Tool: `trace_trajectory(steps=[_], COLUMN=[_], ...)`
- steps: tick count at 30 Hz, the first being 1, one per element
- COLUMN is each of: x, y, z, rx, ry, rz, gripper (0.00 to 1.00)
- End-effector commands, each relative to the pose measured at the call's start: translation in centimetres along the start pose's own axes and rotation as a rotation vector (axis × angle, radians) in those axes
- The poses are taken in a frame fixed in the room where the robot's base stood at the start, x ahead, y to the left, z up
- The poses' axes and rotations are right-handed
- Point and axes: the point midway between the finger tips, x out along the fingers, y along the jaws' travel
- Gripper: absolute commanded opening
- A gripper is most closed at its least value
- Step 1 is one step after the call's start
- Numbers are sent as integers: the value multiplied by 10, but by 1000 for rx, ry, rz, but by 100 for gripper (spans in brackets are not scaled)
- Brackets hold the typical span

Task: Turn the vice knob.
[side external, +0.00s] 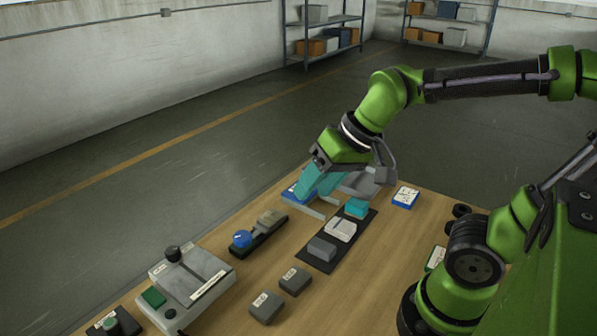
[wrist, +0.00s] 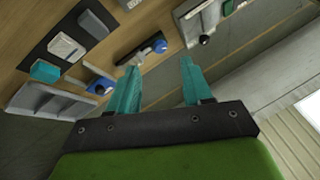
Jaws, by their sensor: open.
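The small vice (side external: 266,228) stands on the bench, with a dark base and a beige-grey block. Its round blue knob (side external: 241,239) is at the end nearer the grey machine. In the wrist view the vice (wrist: 133,53) lies beyond my fingers and the knob (wrist: 159,46) shows between the fingertip directions, clear of both. My gripper (side external: 314,186) is open and empty, its teal fingers pointing down over the grey tray, behind and right of the vice. The open gap also shows in the wrist view (wrist: 159,66). Nothing touches the knob.
A grey tray (side external: 325,212) with a blue item is under my gripper. A black mat (side external: 325,262) holds teal, white and grey blocks. A grey machine (side external: 162,270) with a black knob stands at left. Loose grey blocks (side external: 266,307) lie in front; a blue-white box (side external: 405,197) is right.

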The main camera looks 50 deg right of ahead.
Motion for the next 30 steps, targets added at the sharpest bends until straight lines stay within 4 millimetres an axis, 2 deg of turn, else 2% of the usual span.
trace_trajectory(steps=[1, 4, 12, 18, 20, 23, 27, 30], x=[10, 27, 91, 129, 131, 121, 119, 124], y=[-6, -15, -34, -44, -47, -51, -51, -49], z=[-12, -36, -96, -130, -139, -149, -145, -142], rx=[28, 129, 531, 891, 999, 1141, 1238, 1250], ry=[-49, -125, -242, -190, -158, -117, -108, -107], rz=[15, 57, 282, 481, 516, 532, 558, 560], gripper=[58, 72, 72, 72, 72, 72, 72, 72])
